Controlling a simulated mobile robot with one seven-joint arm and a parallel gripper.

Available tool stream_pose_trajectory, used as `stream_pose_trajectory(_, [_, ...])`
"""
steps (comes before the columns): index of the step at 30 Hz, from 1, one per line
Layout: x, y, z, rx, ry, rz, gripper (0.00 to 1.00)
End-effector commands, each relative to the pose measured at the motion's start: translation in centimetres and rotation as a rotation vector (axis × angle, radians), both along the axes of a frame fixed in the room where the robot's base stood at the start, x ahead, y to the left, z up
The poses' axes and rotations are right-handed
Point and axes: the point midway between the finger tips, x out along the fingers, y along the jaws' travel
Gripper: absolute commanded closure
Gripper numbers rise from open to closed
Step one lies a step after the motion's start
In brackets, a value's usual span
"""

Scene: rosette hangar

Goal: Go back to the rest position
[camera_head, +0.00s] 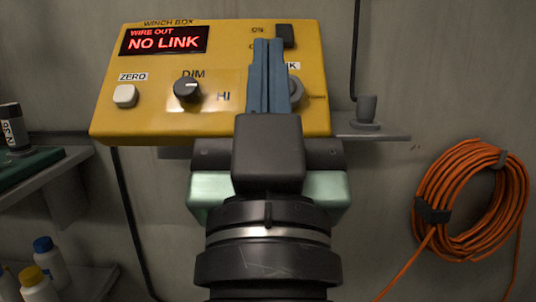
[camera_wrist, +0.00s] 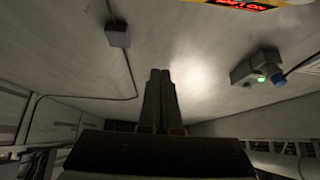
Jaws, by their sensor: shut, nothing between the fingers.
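My gripper (camera_head: 268,48) is shut and empty, with its two blue-grey fingers side by side. In the head view it stands upright in front of the yellow winch box (camera_head: 216,70) and covers part of its right side. Whether the fingers touch the box cannot be told. In the wrist view the closed fingers (camera_wrist: 160,75) point up toward a grey wall or ceiling. The box has a red lit display (camera_head: 164,40) reading "WIRE OUT NO LINK", a white ZERO button (camera_head: 125,95), a black DIM–HI knob (camera_head: 187,89) and a dark switch (camera_head: 286,35). A grey round part (camera_head: 296,90) is partly hidden behind the fingers.
A coil of orange cable (camera_head: 470,200) hangs on the wall at right. A small grey ledge (camera_head: 385,136) with a dark fitting sits right of the box. Shelves at left hold a dark bottle (camera_head: 12,130) and several small bottles (camera_head: 48,258).

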Motion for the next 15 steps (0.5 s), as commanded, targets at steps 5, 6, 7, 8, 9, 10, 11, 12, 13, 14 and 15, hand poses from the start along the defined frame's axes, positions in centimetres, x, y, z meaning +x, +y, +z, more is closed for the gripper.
stream_pose_trajectory(5, [-3.8, 0.0, 10.8, 0.0, -0.163, 0.001, 1.0])
stream_pose_trajectory(6, [-3.7, 0.0, 12.0, 0.0, -0.162, 0.001, 1.0])
stream_pose_trajectory(7, [-3.7, 0.0, 12.9, 0.0, -0.162, 0.001, 1.0])
stream_pose_trajectory(8, [-3.7, 0.0, 13.9, 0.0, -0.161, 0.001, 1.0])
stream_pose_trajectory(9, [-3.7, 0.0, 15.1, 0.0, -0.16, 0.001, 1.0])
stream_pose_trajectory(10, [-3.7, 0.0, 16.0, 0.0, -0.16, 0.001, 1.0])
stream_pose_trajectory(11, [-3.7, 0.0, 16.9, 0.0, -0.16, 0.002, 1.0])
stream_pose_trajectory(12, [-3.6, 0.0, 18.2, 0.0, -0.159, 0.002, 1.0])
stream_pose_trajectory(13, [-3.6, 0.0, 19.1, 0.0, -0.159, 0.002, 1.0])
stream_pose_trajectory(14, [-3.6, 0.0, 20.0, 0.0, -0.159, 0.002, 1.0])
stream_pose_trajectory(15, [-3.6, 0.0, 21.2, 0.0, -0.158, 0.002, 1.0])
